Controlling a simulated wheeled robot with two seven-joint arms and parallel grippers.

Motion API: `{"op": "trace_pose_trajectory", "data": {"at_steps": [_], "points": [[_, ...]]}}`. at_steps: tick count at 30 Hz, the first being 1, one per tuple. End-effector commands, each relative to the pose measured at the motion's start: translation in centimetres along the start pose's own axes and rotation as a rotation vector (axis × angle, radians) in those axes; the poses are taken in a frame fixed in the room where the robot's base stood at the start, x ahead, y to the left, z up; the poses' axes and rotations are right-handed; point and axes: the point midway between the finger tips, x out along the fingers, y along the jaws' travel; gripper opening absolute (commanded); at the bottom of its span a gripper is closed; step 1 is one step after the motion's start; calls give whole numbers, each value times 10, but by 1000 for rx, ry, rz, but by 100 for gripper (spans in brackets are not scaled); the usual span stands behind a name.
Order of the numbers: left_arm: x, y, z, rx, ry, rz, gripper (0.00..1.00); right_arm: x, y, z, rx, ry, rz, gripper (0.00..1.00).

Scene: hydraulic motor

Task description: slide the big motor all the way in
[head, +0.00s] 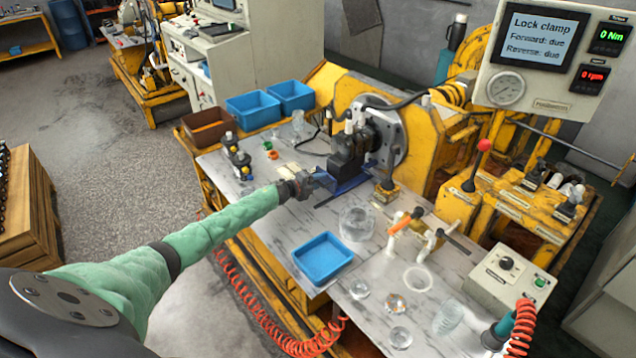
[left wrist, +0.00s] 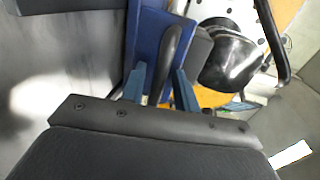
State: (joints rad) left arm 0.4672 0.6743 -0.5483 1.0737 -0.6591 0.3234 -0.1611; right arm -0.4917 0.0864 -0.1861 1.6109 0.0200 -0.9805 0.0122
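The big motor (head: 349,150) is a black block on a blue slide (head: 350,184), in front of the round grey mounting plate (head: 401,134) on the yellow stand. Whether it touches the plate I cannot tell. My left gripper (head: 304,184) is at the near left end of the slide. In the left wrist view, its two blue-grey fingers (left wrist: 160,90) stand apart on either side of a dark curved handle (left wrist: 171,55) above the blue slide (left wrist: 146,42). Gaps show beside the handle. A black rounded body (left wrist: 232,55) shows beyond. My right gripper is not in view.
Small black valve-like parts (head: 238,158) stand on the left of the marbled bench (head: 283,240). A blue tray (head: 322,259), clear dishes and an orange-handled tool (head: 405,222) lie in front. A red-knobbed lever (head: 476,165) stands right. The panel screen (head: 538,41) reads "Lock clamp".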

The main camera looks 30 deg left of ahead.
Motion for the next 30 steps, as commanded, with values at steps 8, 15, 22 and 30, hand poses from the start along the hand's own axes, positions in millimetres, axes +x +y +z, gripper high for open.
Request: {"op": "trace_pose_trajectory", "data": {"at_steps": [8,15,22,30], "points": [[0,2,-1,0,1,2,29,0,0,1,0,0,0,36],[-8,3,0,1,1,2,29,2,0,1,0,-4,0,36],[-36,4,0,1,1,2,29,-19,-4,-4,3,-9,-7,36],[-68,3,0,0,2,1,29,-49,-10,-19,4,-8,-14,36]]}}
